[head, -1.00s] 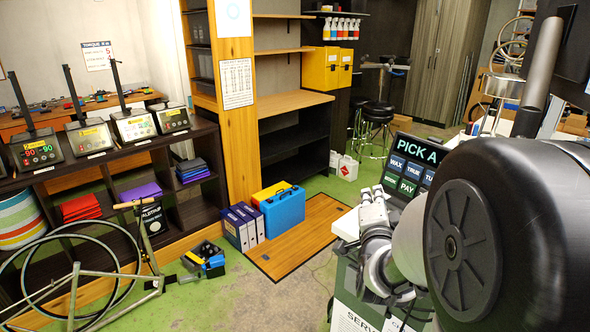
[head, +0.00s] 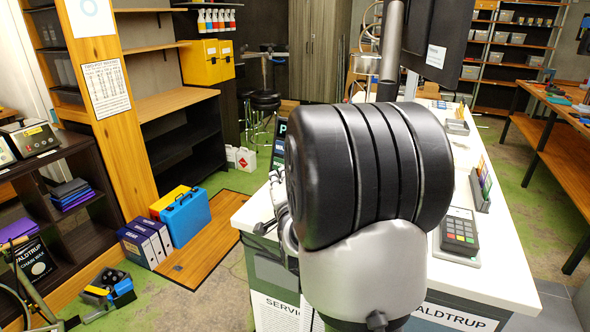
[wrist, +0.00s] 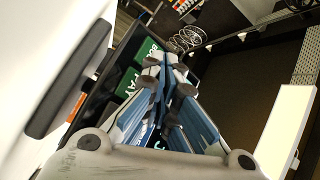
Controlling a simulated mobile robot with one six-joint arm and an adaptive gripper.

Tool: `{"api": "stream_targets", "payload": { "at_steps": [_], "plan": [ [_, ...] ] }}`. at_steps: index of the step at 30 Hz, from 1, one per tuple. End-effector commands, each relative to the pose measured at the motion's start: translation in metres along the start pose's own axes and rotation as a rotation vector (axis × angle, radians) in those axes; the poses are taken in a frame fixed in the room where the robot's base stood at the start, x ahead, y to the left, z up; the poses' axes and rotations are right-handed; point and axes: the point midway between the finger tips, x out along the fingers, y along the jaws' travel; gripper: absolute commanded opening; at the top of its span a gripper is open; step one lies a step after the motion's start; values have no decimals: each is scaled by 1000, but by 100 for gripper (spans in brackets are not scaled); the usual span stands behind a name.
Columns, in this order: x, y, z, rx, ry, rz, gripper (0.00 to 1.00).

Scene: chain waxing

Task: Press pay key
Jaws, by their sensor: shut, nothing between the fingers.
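The green PAY key (wrist: 128,83) shows in the wrist view on a dark, tilted key panel (wrist: 98,97), left of my gripper. Another green key (wrist: 150,50), partly readable as "BOO", lies above it. My gripper (wrist: 167,66) is shut and empty, its fingertips in front of the panel and to the right of PAY. I cannot tell whether the tips touch the panel. In the head view my arm hides most of the panel; only a thin strip of its left edge (head: 279,140) shows, and PAY is hidden there.
A white counter (head: 510,262) holds a card terminal (head: 460,232) at right and a small stand of cards (head: 481,185) behind it. A dark monitor (head: 432,40) rises behind my arm. A blue case (head: 186,217) and binders stand on the floor at left.

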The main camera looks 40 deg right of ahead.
Motion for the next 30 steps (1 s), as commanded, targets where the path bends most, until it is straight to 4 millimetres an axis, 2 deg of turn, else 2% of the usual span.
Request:
{"api": "stream_targets", "payload": {
  "at_steps": [3,9,30],
  "plan": [
    [9,8,-6,-1,2,-1,0],
    [16,12,-12,0,1,-2,0],
    [17,12,-12,-1,0,-1,0]
  ]
}}
